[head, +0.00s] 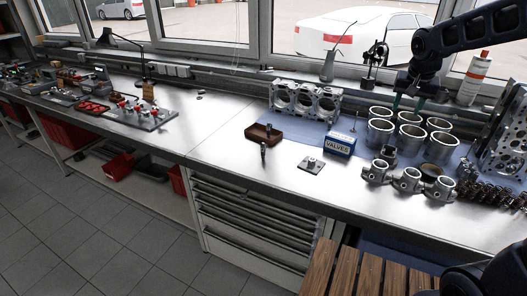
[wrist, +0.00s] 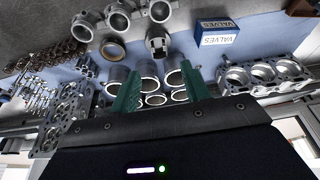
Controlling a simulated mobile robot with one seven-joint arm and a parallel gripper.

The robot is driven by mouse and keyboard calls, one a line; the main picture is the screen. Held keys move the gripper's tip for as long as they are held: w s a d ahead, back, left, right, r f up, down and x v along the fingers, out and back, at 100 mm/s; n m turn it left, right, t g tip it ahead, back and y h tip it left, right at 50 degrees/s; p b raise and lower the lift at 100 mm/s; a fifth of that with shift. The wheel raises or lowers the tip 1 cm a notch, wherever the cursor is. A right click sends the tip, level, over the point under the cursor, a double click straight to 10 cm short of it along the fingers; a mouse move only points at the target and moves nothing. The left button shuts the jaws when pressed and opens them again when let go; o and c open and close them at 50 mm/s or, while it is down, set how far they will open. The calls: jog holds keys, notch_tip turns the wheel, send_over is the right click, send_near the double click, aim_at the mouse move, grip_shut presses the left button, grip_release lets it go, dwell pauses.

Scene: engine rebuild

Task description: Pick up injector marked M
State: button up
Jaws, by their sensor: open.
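No marking M can be read in either view. A small slim metal part (head: 264,152), perhaps an injector, stands on the bench in front of a brown open box (head: 256,138). Another small dark upright part (head: 268,129) shows at that box. My gripper (head: 408,103) is far to the right of them, above the silver cylinder sleeves. In the wrist view, its green fingers (wrist: 160,85) are spread apart with nothing held, and sleeves show beyond them. The slim part is not seen in the wrist view.
The bench (head: 220,125) left of the brown box is clear.

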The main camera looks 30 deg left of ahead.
jog(key=w+a+f, duration=0.1)
jog(key=a+f, duration=0.1)
jog(key=a, duration=0.5)
jog(key=w+a+f, duration=0.2)
jog(key=a, duration=0.5)
jog(key=n, duration=0.1)
send_near(263, 152)
jog(key=f, duration=0.1)
jog(key=shift+t, duration=0.3)
jog(key=x, duration=1)
jog(key=shift+w+a+f, duration=0.2)
jog(key=shift+w+a, duration=0.1)
jog(key=shift+w, duration=0.25)
jog(key=shift+c, duration=0.5)
grip_shut()
